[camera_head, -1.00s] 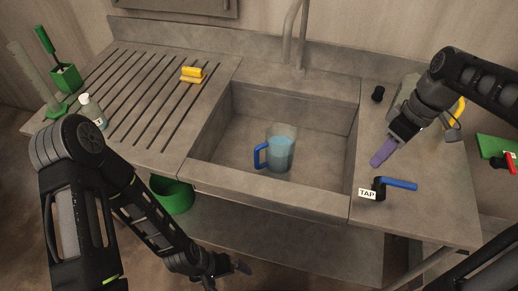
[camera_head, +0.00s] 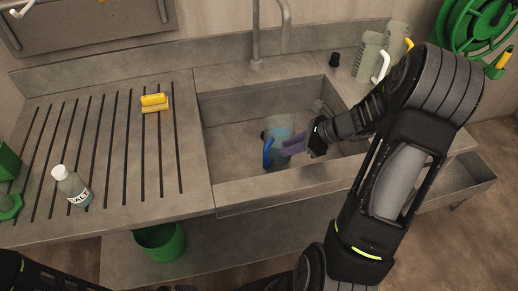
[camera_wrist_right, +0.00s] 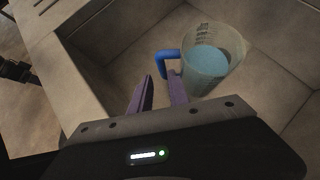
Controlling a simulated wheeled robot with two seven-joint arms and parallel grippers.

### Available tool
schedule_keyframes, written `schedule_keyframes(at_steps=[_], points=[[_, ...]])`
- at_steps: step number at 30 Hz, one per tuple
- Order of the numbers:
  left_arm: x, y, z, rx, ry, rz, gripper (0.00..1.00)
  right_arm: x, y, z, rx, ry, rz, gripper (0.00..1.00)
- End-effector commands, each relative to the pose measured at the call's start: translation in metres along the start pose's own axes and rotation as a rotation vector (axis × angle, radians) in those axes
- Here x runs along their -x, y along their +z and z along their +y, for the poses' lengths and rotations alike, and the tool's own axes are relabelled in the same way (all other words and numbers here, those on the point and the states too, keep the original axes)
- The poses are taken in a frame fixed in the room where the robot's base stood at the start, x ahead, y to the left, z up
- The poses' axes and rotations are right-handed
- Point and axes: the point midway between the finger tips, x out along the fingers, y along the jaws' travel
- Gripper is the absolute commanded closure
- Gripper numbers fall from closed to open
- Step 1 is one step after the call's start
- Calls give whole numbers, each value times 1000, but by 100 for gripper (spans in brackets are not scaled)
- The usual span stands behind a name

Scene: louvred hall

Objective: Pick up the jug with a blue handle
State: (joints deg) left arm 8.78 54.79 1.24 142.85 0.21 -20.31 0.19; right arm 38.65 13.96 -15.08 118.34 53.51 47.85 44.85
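The clear jug (camera_head: 278,130) with bluish liquid stands upright in the stone sink (camera_head: 235,165). Its blue handle (camera_head: 267,155) is on its left side. In the right wrist view, the jug (camera_wrist_right: 214,68) is just beyond the fingertips and its handle (camera_wrist_right: 160,62) faces left. My right gripper (camera_head: 290,146) reaches into the sink from the right, partly covering the jug. Its two purple fingers (camera_wrist_right: 162,84) are apart, with nothing between them. The handle lies just past the fingertips; I cannot tell whether they touch. My left fingers are out of view.
A yellow sponge (camera_head: 154,102) and a labelled bottle (camera_head: 71,187) are on the grooved drainboard (camera_head: 110,135). The tap pipe (camera_head: 256,40) rises behind the sink. Pale jugs (camera_head: 368,55) stand at the back right. A green bucket (camera_head: 160,242) is below the counter.

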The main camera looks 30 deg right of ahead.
Motion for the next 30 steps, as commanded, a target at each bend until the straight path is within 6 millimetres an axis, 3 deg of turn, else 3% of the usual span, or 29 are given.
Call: schedule_keyframes(at_steps=[11,20,30], points=[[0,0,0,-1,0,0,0,0,-2,-1,-29,-7,0,78],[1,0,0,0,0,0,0,-25,-2,-1,-28,-6,0,78],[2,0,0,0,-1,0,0,-28,-2,-1,-27,-5,0,78]])
